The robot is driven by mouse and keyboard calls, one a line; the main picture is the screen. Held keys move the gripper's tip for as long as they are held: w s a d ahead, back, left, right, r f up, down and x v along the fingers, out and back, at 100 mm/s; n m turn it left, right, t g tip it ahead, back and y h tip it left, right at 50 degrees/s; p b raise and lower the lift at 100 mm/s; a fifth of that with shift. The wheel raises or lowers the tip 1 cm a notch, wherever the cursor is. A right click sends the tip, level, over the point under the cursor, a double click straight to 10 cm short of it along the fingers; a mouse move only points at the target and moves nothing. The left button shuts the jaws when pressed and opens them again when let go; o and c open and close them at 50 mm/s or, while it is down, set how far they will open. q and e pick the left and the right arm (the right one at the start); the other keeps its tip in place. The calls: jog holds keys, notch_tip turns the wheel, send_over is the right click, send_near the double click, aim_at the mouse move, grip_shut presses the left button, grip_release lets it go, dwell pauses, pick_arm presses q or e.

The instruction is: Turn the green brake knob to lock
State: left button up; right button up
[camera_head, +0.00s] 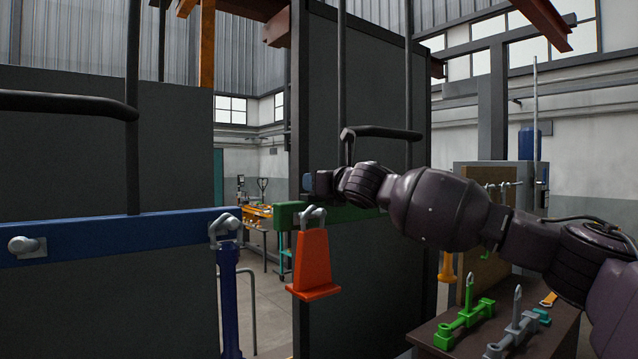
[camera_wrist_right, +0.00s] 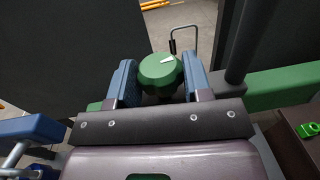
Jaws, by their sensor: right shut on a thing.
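The green brake knob (camera_wrist_right: 158,74) is a faceted green knob with a white pointer mark on its face, seen in the right wrist view. The mark points toward the upper right of that picture. My right gripper (camera_wrist_right: 160,82) has its two blue fingers on either side of the knob and is shut on it. In the head view my right gripper (camera_head: 320,184) is at the green bar (camera_head: 290,215), and the knob is hidden there. My left gripper is not in view.
An orange cone-shaped piece (camera_head: 314,262) hangs from a grey hook just below the green bar. A blue bar (camera_head: 110,236) with a grey knob crosses the left panel. A bench with green (camera_head: 465,322) and grey (camera_head: 513,336) tools stands at lower right, below my right arm.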

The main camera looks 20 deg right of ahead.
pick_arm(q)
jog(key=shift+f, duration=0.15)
pick_arm(e)
jog(key=shift+d+r+n+g+y, duration=0.1)
jog(key=shift+n+g+y, duration=0.5)
jog(key=shift+n+y, duration=0.55)
jog(key=shift+d+n+g+y, duration=0.1)
jog(key=shift+n+g+y, duration=0.6)
jog(key=shift+y, duration=0.85)
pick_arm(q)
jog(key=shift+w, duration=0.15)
pick_arm(e)
jog(key=shift+w+n+g+y, duration=0.1)
jog(key=shift+n+g+y, duration=0.7)
jog(key=shift+n+y, duration=0.35)
jog(key=shift+n+g+y, duration=0.3)
jog(key=shift+g+y, duration=0.2)
jog(key=shift+y, duration=0.05)
jog(key=o, duration=0.9)
pick_arm(q)
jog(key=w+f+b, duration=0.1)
jog(key=b, duration=0.2)
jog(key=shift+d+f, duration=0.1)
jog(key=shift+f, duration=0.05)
pick_arm(e)
jog(key=v, duration=1.1)
